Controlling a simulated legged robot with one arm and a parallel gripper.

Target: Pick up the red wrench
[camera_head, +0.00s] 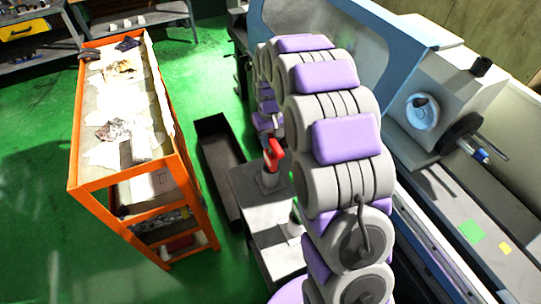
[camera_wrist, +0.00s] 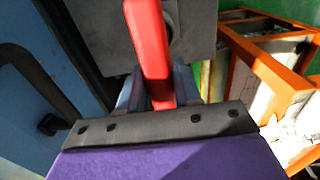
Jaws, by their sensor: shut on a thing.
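The red wrench (camera_wrist: 150,45) stands out of my gripper (camera_wrist: 158,100) in the wrist view. The gripper's fingers close on its lower part, and its top runs out of the picture's upper edge. In the head view the red wrench (camera_head: 273,154) shows as a small red shape above a grey surface, just left of my purple and grey arm. My arm hides the gripper in that view. I cannot tell whether the wrench touches the surface below it.
A grey block-like stand (camera_head: 240,186) lies under the wrench. A dark open trough (camera_head: 219,160) is on the green floor beside it. An orange-framed cart (camera_head: 90,183) with papers and rags stands left. The blue and white grinder (camera_head: 440,80) stands right. Green floor (camera_head: 45,215) is free at left.

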